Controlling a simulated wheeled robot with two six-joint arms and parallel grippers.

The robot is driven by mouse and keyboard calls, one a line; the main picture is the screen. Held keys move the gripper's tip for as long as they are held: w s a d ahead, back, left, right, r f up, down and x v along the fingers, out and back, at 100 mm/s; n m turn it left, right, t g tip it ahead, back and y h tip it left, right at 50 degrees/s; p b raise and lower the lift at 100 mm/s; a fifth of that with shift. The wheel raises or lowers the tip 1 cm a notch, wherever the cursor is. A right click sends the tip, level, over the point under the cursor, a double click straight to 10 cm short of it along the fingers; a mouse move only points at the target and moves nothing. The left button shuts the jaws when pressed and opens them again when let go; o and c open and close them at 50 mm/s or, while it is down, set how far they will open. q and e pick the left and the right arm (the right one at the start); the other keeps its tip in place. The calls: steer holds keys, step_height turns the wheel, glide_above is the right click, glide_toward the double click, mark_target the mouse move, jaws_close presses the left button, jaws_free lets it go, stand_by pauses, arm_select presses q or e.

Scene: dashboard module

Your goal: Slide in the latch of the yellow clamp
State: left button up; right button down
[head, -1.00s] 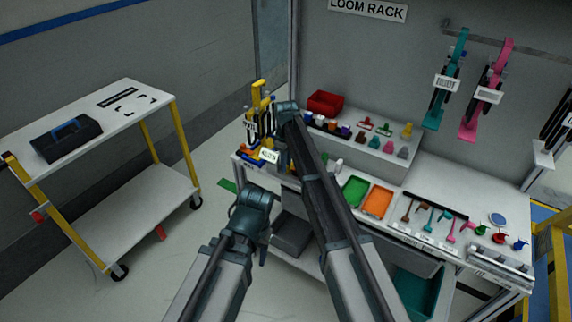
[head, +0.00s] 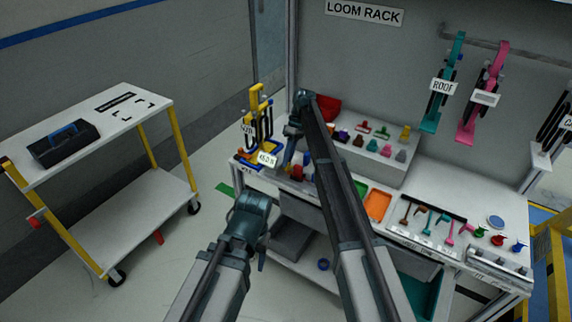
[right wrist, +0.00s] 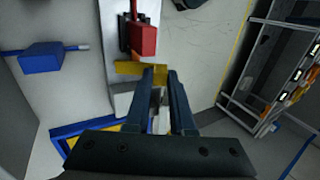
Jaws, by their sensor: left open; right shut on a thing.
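In the right wrist view a yellow part (right wrist: 127,68), seemingly of the yellow clamp, lies by the fingertips of my right gripper (right wrist: 160,78). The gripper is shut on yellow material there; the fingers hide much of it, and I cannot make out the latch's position. In the head view my right gripper (head: 290,155) points down at the left end of the bench, beside a tall yellow stand (head: 256,105) with dark loops. My left gripper (head: 261,262) hangs low in front of the bench, apart from everything; its opening is hard to see.
In the right wrist view a red block (right wrist: 142,40) sits just beyond my fingertips and a blue block (right wrist: 40,57) with a rod at left. The head view shows a red bin (head: 328,106), an orange tray (head: 378,204) and a cart (head: 120,115) with open floor before it.

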steer(key=c, duration=0.8)
jaws_free()
steer(key=shift+o, duration=0.2)
